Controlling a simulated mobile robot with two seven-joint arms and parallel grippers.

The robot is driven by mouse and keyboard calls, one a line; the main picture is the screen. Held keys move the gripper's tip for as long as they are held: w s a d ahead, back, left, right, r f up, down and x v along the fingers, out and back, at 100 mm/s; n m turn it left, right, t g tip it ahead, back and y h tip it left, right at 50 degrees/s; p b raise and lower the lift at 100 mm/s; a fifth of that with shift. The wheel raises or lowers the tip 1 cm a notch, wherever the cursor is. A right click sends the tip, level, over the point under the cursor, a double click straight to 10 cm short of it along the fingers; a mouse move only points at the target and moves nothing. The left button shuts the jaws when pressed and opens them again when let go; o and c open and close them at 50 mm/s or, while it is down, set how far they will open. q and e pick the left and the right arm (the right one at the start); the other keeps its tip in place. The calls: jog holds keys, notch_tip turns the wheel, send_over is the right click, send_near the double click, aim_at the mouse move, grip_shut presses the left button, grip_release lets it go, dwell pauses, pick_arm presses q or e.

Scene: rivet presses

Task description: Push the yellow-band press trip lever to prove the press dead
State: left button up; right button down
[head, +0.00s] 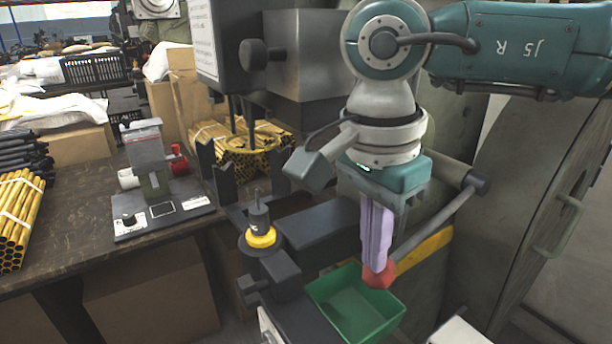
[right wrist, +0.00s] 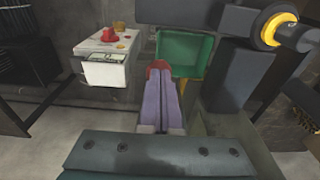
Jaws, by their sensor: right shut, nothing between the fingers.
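The press with the yellow band (head: 432,246) stands at the right in the head view. Its trip lever (head: 438,222) is a grey bar slanting down to a red knob (head: 380,275). My right gripper (head: 375,258) points down with its lavender fingers shut and empty. The fingertips are right at the red knob and overlap it in the picture. In the right wrist view the red knob (right wrist: 158,67) shows just beyond the fingertips (right wrist: 161,84), partly hidden by them. I cannot tell whether they touch. My left gripper is not in view.
A green bin (head: 355,308) sits just below the knob. A dark tooling post with a yellow ring (head: 261,238) stands left of it. A white box with a red button (right wrist: 108,42) shows in the wrist view. A workbench (head: 90,220) with yellow tubes is at the left.

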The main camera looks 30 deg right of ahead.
jog(key=shift+a+r+p, duration=0.2)
jog(key=shift+r+p, duration=0.15)
jog(key=a+r+p, duration=0.1)
jog(key=r+p, duration=0.1)
jog(key=a+r+p, duration=0.1)
jog(key=r, duration=0.1)
jog(key=shift+s+a+r, duration=0.1)
jog(key=shift+s+a, duration=0.1)
jog(key=shift+a, duration=0.15)
dwell(0.6)
